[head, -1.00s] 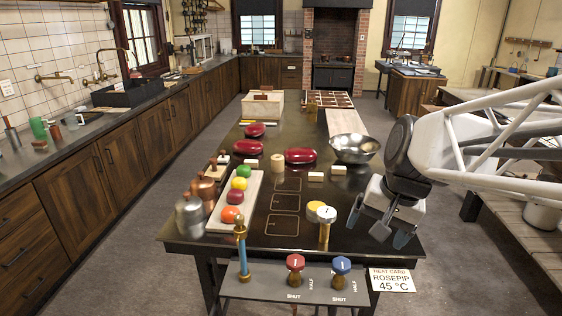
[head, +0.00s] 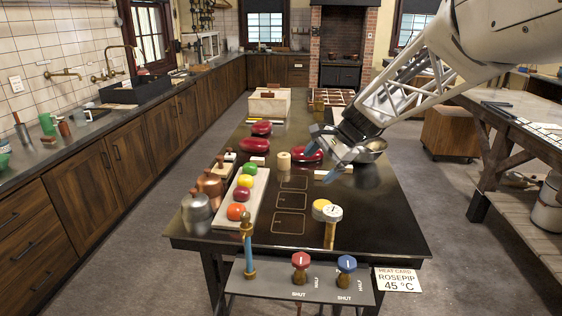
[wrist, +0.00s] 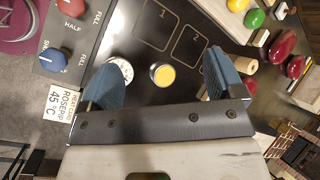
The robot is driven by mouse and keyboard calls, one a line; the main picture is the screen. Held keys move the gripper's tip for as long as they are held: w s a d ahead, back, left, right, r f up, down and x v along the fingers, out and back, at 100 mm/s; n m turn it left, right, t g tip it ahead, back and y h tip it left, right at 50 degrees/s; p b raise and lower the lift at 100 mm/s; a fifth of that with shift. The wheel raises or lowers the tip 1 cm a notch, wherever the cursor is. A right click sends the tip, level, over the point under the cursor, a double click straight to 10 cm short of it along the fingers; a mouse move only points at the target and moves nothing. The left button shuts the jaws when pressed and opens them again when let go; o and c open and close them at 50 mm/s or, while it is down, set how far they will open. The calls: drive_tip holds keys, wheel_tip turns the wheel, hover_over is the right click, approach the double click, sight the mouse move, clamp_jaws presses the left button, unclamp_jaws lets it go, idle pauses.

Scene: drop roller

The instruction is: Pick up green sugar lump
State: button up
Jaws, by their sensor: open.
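The green sugar lump (head: 251,168) is a round green ball at the far end of a pale board (head: 258,203) on the dark table. A yellow, a dark red and an orange ball lie in line nearer on that board. The green ball also shows at the top right of the wrist view (wrist: 254,18). My gripper (head: 323,156) is open and empty, in the air above the table, to the right of the green ball. In the wrist view its blue fingers (wrist: 164,60) stand wide apart, with nothing between them touching.
Copper and grey pots (head: 196,213) stand left of the board. Red lozenges (head: 253,145) lie beyond it. A metal bowl (head: 371,150) is partly hidden behind my gripper. The table's right front is clear.

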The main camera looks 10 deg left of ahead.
drive_tip(key=w+a+f+m+y, duration=0.25)
drive_tip(key=w+a, duration=0.25)
drive_tip(key=w, duration=0.4)
drive_tip(key=w+a+f+m+y, duration=0.15)
drive_tip(key=w+a+f, duration=0.3)
drive_tip(key=w, duration=0.45)
drive_tip(key=m+y, duration=0.3)
drive_tip(key=m, duration=0.2)
approach(256, 166)
drive_tip(key=x, duration=0.4)
drive_tip(key=shift+s+a+r, duration=0.1)
drive_tip(key=shift+a+r, duration=0.05)
drive_tip(key=shift+r, duration=0.25)
drive_tip(key=shift+h, duration=0.3)
drive_tip(key=shift+x, duration=1.35)
drive_tip(key=shift+x, duration=2.6)
drive_tip(key=shift+f, duration=0.15)
drive_tip(key=c, duration=1)
